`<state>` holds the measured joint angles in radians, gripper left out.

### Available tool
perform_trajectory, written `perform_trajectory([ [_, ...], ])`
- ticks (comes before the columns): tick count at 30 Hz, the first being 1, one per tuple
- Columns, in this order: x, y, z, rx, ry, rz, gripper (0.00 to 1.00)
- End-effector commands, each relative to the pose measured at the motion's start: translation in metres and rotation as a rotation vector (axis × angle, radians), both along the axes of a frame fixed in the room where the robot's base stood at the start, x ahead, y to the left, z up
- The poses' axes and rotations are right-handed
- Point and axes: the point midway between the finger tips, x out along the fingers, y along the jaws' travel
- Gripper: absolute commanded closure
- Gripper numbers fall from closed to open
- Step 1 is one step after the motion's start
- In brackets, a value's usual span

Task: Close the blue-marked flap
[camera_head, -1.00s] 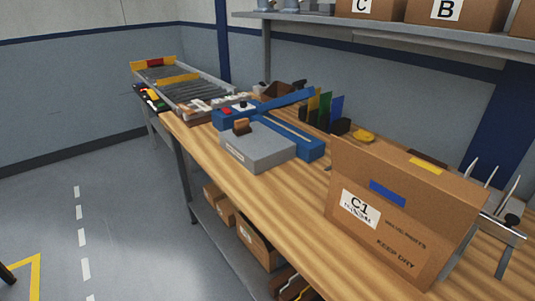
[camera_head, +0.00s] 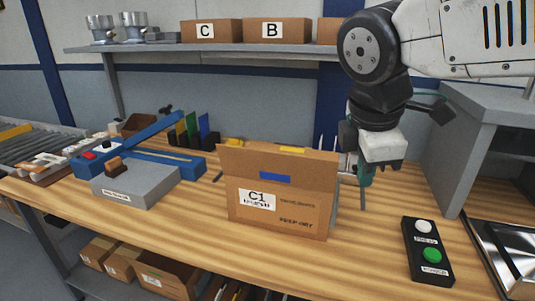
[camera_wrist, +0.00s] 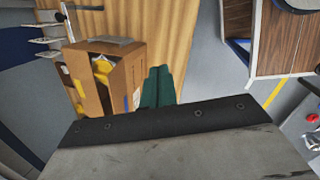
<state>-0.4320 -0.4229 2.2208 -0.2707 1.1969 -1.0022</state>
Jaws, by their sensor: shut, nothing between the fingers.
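The cardboard box labelled C1 (camera_head: 300,210) stands on the wooden bench in the head view. Its blue-marked flap (camera_head: 240,165) stands raised along the near side, with a blue strip (camera_head: 275,178) on it. A yellow mark (camera_head: 291,150) shows behind the flap's top edge. My gripper (camera_head: 365,178) is to the right of the box, apart from it, pointing down. In the wrist view its green fingers (camera_wrist: 157,87) are together and empty, beside the box (camera_wrist: 92,100). The box is open there, with yellow contents (camera_wrist: 103,68) partly visible and a blue strip (camera_wrist: 136,98) at its right side.
A button panel (camera_head: 428,250) lies at the front right, near a grey housing (camera_head: 480,130) and metal basin (camera_head: 505,250). A grey block (camera_head: 135,187) and blue-armed device (camera_head: 180,160) stand left. The shelf (camera_head: 220,45) carries boxes. The bench before the box is clear.

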Motion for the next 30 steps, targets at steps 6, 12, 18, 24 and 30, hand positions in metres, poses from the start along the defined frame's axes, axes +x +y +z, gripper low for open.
perform_trajectory([
  [6, 0.051, 0.11, 0.027, -0.284, 0.013, 0.804, 1.0],
  [12, 0.062, 0.164, 0.036, -0.43, 0.018, 1.147, 1.0],
  [18, 0.071, 0.168, 0.024, -0.456, 0.022, 1.199, 1.0],
  [24, 0.088, 0.161, -0.012, -0.454, 0.025, 1.196, 1.0],
  [30, 0.107, 0.154, -0.049, -0.453, 0.024, 1.195, 1.0],
])
